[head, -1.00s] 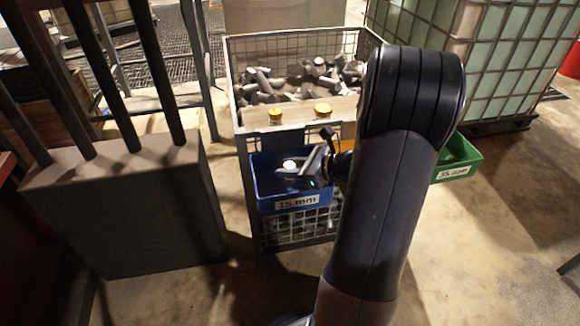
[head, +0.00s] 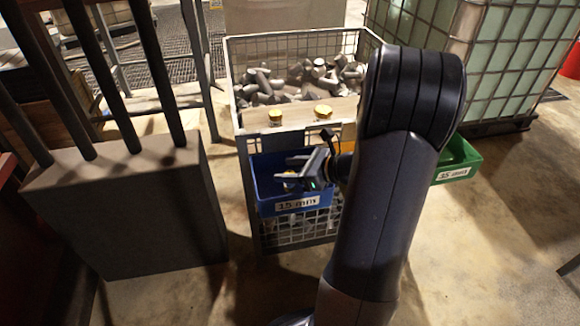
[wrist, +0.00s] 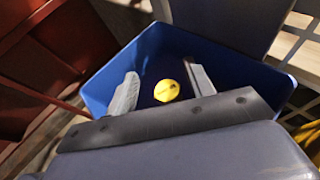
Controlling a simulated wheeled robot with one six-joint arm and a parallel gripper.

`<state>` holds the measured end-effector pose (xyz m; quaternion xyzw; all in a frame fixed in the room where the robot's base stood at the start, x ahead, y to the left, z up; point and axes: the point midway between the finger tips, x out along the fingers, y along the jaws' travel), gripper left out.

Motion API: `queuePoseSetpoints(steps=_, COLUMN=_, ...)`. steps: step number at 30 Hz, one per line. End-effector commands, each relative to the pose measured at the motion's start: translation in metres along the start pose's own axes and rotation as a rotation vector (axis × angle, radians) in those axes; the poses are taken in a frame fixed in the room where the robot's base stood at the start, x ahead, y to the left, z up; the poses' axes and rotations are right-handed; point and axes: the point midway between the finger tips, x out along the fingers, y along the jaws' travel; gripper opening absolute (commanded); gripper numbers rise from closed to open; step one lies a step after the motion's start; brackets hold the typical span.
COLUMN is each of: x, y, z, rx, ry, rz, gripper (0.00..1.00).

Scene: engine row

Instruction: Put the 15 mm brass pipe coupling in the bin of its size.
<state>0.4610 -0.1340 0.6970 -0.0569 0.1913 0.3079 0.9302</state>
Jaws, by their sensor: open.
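The blue bin (head: 262,197) labelled "15 mm" hangs on the front of the wire cage; its rim also shows in the wrist view (wrist: 262,68). My gripper (head: 284,168) is over this bin with its fingers apart. In the wrist view my open gripper (wrist: 160,88) points down into the bin. A round yellow brass coupling (wrist: 167,90) shows between the fingers, apart from both, and appears to be down in the bin. In the head view the coupling (head: 291,178) is mostly hidden behind my gripper.
Two brass couplings (head: 276,117) (head: 323,111) stand on the wooden board (head: 300,110) behind the bin. The wire cage (head: 240,60) holds many grey fittings. A green bin (head: 458,165) labelled "35 mm" hangs right of my arm. A grey block with bars (head: 130,200) stands left.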

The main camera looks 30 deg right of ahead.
Motion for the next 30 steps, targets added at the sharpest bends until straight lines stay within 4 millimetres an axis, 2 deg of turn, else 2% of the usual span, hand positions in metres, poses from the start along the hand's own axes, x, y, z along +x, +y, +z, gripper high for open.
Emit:
queuePoseSetpoints(steps=9, x=-0.068, y=-0.002, z=0.005, rx=-0.005, ry=-0.006, rz=-0.010, gripper=0.50)
queuePoseSetpoints(steps=15, x=-0.101, y=-0.002, z=0.005, rx=-0.008, ry=-0.008, rz=-0.009, gripper=0.50)
queuePoseSetpoints(steps=21, x=-0.118, y=-0.002, z=0.004, rx=-0.009, ry=-0.008, rz=-0.006, gripper=0.50)
queuePoseSetpoints(steps=30, x=-0.121, y=-0.001, z=0.004, rx=-0.010, ry=-0.009, rz=-0.004, gripper=0.50)
